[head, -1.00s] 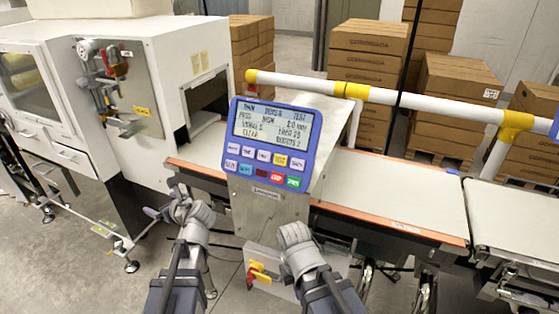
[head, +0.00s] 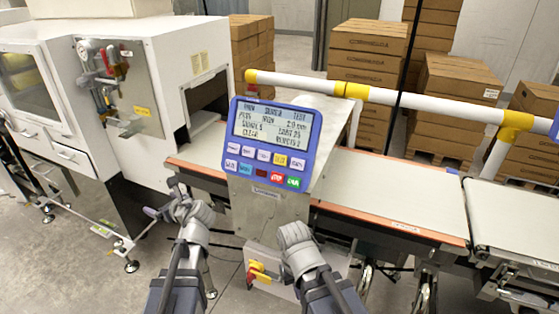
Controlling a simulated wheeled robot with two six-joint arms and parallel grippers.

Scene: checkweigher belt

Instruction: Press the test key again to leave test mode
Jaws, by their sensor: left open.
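A blue-framed control panel (head: 273,146) stands at the centre, tilted toward me, on a metal post in front of the belt. Its lit screen (head: 272,125) carries several lines of text, too small to read surely; a "TEST" word seems to show at top right. Below are two rows of keys: white ones, a yellow key (head: 280,160), a red key (head: 277,178) and a green key (head: 293,182). My left gripper (head: 168,202) is open and empty, low and left of the panel, apart from it. My right arm is below the panel; its fingers are hidden behind its wrist.
A red-and-yellow rotary switch (head: 262,272) sits on a box below the panel. The conveyor belt (head: 390,197) runs behind the panel to the right. A white-and-yellow rail (head: 420,101) crosses above it. A white machine (head: 130,90) stands at left. Stacked cartons (head: 367,60) are behind.

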